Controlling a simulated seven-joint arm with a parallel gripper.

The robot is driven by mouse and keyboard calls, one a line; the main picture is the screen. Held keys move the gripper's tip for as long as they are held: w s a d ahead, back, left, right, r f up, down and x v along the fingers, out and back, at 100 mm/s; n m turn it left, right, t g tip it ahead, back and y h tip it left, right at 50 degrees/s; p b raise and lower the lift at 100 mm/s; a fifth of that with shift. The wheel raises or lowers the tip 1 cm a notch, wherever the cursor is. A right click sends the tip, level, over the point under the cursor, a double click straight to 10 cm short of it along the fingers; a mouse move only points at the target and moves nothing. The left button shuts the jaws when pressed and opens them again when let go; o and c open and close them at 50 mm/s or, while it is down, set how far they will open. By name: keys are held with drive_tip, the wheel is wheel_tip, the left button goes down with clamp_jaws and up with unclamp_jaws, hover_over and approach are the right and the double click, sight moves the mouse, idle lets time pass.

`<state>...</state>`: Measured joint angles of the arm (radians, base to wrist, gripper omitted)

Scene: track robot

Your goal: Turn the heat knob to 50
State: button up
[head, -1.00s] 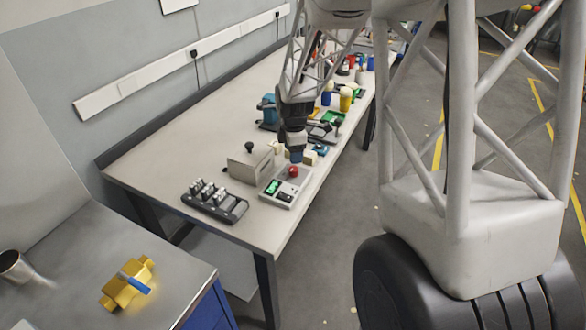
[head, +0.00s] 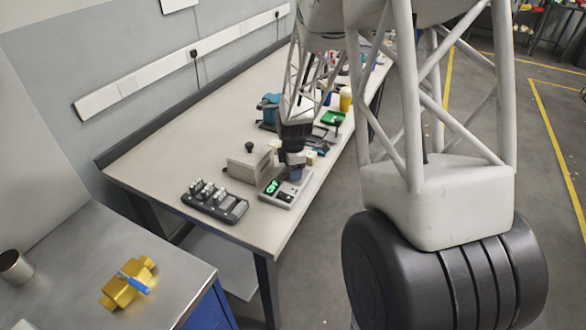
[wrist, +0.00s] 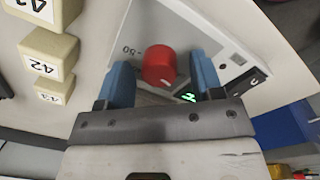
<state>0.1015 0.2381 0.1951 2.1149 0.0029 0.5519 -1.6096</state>
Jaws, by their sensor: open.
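The red heat knob (wrist: 159,68) sits on a light grey control panel (wrist: 200,35) in the wrist view. A "50" mark is printed on the panel to the knob's left, and a pale mark shows on the knob's lower edge. My gripper (wrist: 161,66) is open; its two blue fingers appear on either side of the knob, with a gap on each side. I cannot tell whether the tips reach down to knob height. In the head view my gripper (head: 295,173) is over the panel (head: 285,200) and hides the knob.
A green-lit display (head: 272,187) is on the panel. A beige box with a black knob (head: 249,162) stands to its left, and a dark rack (head: 214,206) is further left. Numbered beige blocks (wrist: 48,50) lie close by in the wrist view. Bench space in front is clear.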

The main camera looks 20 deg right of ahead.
drive_tip(key=c, duration=0.9)
drive_tip(key=shift+c, duration=0.2)
